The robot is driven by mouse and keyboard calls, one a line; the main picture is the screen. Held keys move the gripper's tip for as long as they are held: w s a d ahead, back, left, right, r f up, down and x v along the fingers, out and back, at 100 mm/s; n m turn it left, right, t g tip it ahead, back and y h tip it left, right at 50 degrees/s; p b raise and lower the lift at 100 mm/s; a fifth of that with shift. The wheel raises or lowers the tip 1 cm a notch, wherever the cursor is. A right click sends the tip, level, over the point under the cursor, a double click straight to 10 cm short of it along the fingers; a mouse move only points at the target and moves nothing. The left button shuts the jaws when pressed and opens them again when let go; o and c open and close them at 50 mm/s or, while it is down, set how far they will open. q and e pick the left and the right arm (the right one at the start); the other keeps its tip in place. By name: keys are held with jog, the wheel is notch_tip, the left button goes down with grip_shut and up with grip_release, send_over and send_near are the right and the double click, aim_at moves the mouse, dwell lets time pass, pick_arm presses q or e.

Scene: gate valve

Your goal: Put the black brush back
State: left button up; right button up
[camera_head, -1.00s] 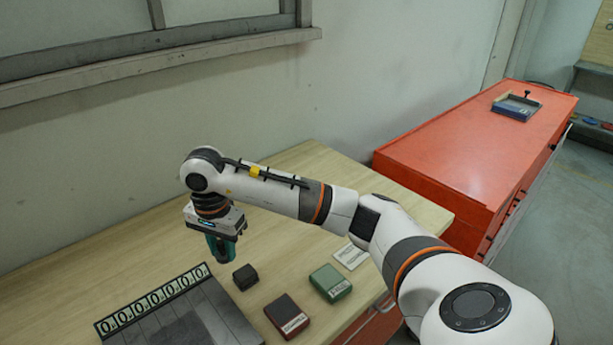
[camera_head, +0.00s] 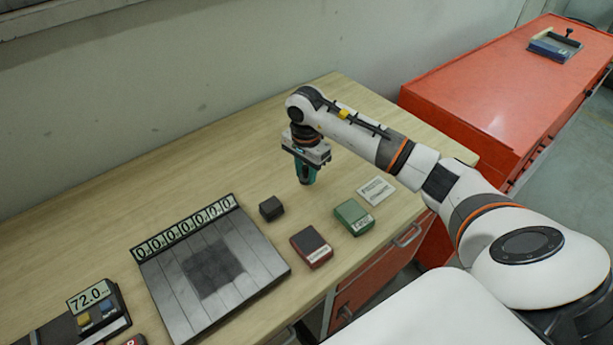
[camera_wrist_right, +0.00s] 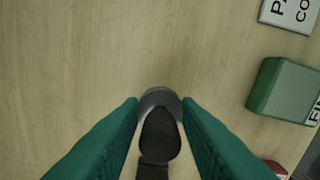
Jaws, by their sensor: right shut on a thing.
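My right gripper (camera_head: 306,180) has teal fingers and points down above the wooden table, behind and to the right of a small black block. In the right wrist view, the gripper (camera_wrist_right: 160,104) is shut on a dark, rounded thing with a grey disc-like end, which I take to be the black brush (camera_wrist_right: 160,133). The fingers and its own top hide part of it. In the head view the held thing is mostly hidden by the fingers, and I cannot tell whether it touches the table. My left gripper is not in view.
On the table (camera_head: 120,215) stand a black block (camera_head: 271,208), a red box (camera_head: 311,246), a green box (camera_head: 354,217), a white card (camera_head: 376,190) and a grey slatted panel with digits (camera_head: 213,272). A display reads 72.0 (camera_head: 92,297). A red cabinet (camera_head: 510,80) holds a blue-grey tray (camera_head: 555,45).

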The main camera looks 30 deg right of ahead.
aim_at(306, 180)
notch_tip(306, 180, down, 3)
jog(key=shift+f+p, duration=0.1)
jog(key=shift+p, duration=0.4)
jog(key=shift+f+b, duration=0.2)
jog(key=shift+b, duration=0.15)
jog(key=o, duration=0.9)
jog(key=shift+r, duration=0.1)
jog(key=shift+o, duration=0.2)
